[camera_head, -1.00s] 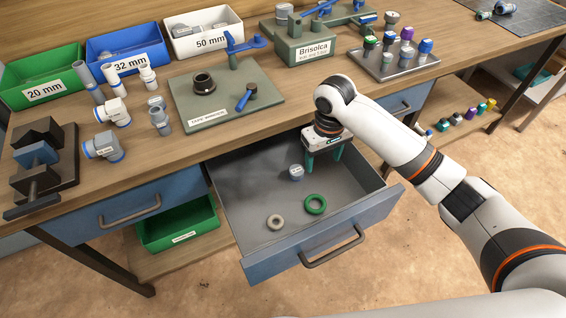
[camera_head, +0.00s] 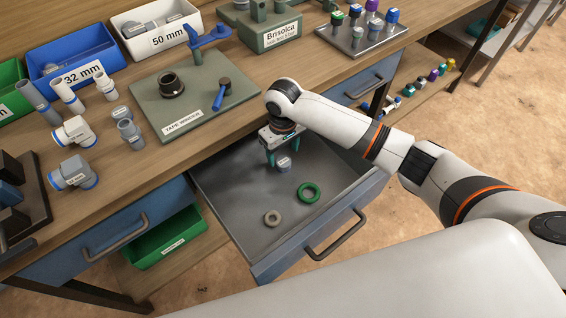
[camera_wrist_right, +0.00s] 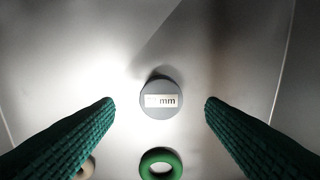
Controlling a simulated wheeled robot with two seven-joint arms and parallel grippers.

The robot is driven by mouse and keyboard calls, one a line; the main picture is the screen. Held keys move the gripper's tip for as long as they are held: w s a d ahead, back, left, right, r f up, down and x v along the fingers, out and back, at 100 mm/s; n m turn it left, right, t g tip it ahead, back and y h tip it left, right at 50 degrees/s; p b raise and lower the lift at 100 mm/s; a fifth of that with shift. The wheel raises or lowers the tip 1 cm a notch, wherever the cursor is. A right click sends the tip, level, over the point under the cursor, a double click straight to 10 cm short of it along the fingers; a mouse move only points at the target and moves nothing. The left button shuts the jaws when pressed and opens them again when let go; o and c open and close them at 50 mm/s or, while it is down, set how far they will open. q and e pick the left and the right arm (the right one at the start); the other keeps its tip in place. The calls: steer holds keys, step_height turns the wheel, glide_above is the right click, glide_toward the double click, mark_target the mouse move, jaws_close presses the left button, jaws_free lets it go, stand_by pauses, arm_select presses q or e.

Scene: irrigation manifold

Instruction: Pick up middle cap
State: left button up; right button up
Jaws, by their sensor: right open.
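A small grey cap (camera_head: 284,164) with a pale label stands in the open drawer. In the right wrist view the cap (camera_wrist_right: 160,99) shows from above, with "mm" readable on its label and the figure before it unclear. My right gripper (camera_head: 283,156) is open and points down into the drawer, right at the cap in the head view. In the wrist view its green fingers lie on either side of the cap with a gap on both sides. I cannot tell the exact height above it. My left gripper is not in view.
A green ring (camera_head: 309,193) and a beige ring (camera_head: 272,218) lie in the drawer (camera_head: 237,230) nearer its front. The drawer walls surround them. The workbench above holds a tape-winder board (camera_head: 230,108), grey fittings and labelled bins. The drawer's left floor is clear.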

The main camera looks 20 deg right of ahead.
mark_target(284, 161)
step_height(284, 161, down, 4)
steer(key=shift+d+f, duration=0.1)
steer(key=shift+f, duration=0.15)
steer(key=shift+s, duration=0.1)
steer(key=shift+c, duration=0.5)
steer(key=c, duration=1)
steer(key=shift+o, duration=0.2)
